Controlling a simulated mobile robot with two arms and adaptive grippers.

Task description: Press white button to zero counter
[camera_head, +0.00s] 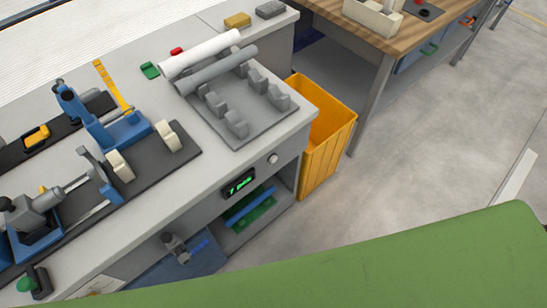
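A small round white button (273,159) sits on the front face of the grey workbench, near its right corner. The counter (239,184) is a black display on the same face, to the left of and below the button, with lit green characters too small to read surely. Nothing touches or covers the button. Neither of my grippers is in view.
A white pipe (200,53) and a grey pipe (216,71) lie near a grey rack (237,128) on the workbench (218,163). Blue tooling (100,118) stands at left. A yellow bin (327,138) stands right of the bench. A large green surface (330,266) fills the bottom foreground.

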